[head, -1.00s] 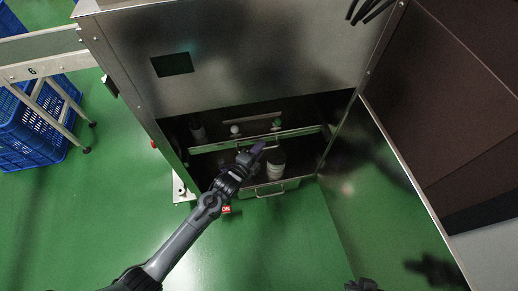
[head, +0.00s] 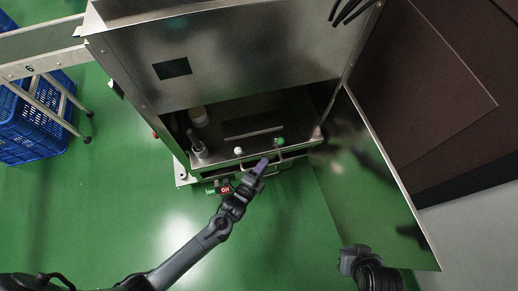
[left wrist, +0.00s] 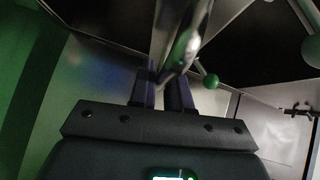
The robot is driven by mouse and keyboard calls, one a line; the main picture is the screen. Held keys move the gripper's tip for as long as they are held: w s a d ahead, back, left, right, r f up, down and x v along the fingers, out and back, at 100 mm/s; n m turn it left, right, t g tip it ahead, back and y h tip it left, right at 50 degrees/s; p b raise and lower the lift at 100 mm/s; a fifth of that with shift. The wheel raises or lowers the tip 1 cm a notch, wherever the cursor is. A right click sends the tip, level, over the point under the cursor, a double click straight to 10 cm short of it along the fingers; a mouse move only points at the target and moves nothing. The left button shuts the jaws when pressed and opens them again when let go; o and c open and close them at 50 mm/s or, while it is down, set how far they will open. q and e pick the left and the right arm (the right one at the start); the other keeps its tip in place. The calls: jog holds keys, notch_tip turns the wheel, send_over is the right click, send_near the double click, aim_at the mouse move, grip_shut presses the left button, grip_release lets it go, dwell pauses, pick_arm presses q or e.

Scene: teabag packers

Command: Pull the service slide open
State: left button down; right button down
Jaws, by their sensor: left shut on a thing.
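The service slide (head: 235,112) is a dark metal tray standing partly out of the lower opening of the steel cabinet. Its front edge carries a white knob and a green knob (head: 280,142). A bar handle (head: 290,157) runs along its front. My left gripper (head: 260,167) is shut on this handle. In the left wrist view the blurred handle bar (left wrist: 187,42) passes between the dark fingers (left wrist: 163,92), which partly hide it. The green knob (left wrist: 210,81) shows just beyond. My right gripper (head: 358,262) is at the lower right, away from the slide; its jaw state is unclear.
A bottle-like fitting (head: 196,146) and a pale cylinder (head: 198,115) stand at the slide's left. An open steel door panel (head: 375,190) lies to the right. A blue crate (head: 30,130) and conveyor legs are at far left. The green floor in front is mostly clear.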

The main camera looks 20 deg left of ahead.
pick_arm(q)
jog(key=s+d+p, duration=0.2)
jog(key=s+d, duration=0.3)
jog(key=s, duration=0.3)
jog(key=s+d+p, duration=0.3)
jog(key=s+d, duration=0.2)
jog(key=s, duration=0.3)
jog(key=shift+s+d, duration=0.15)
jog(key=shift+d, duration=0.25)
jog(key=c, duration=1.2)
grip_release()
jog(key=shift+a, duration=0.1)
jog(key=shift+s+p, duration=0.15)
jog(key=shift+p, duration=0.15)
